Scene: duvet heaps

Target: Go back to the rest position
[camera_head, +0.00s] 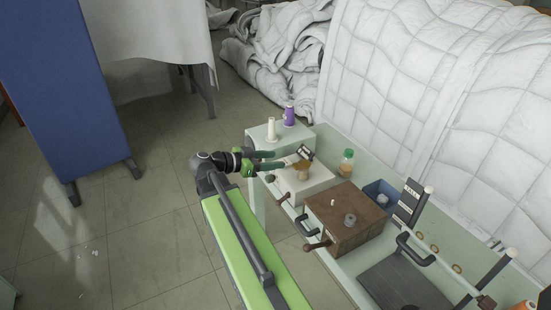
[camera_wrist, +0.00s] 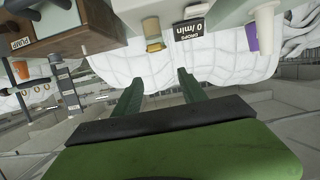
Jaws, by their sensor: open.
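My gripper (camera_head: 273,160) is at the end of my green arm, at the left end of the pale green bench (camera_head: 357,257) in the head view. Its two green fingers are apart in the wrist view (camera_wrist: 160,90), with nothing between them. The fingers are close to a white box (camera_head: 312,184) with a brass-coloured knob (camera_head: 302,168) on top. In the wrist view, a small dark sign reading "0 /min" (camera_wrist: 190,28) is beyond the fingertips. I cannot tell whether the fingers touch anything.
White duvets (camera_head: 420,80) rise behind. A blue screen (camera_head: 60,85) stands left; open floor lies between.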

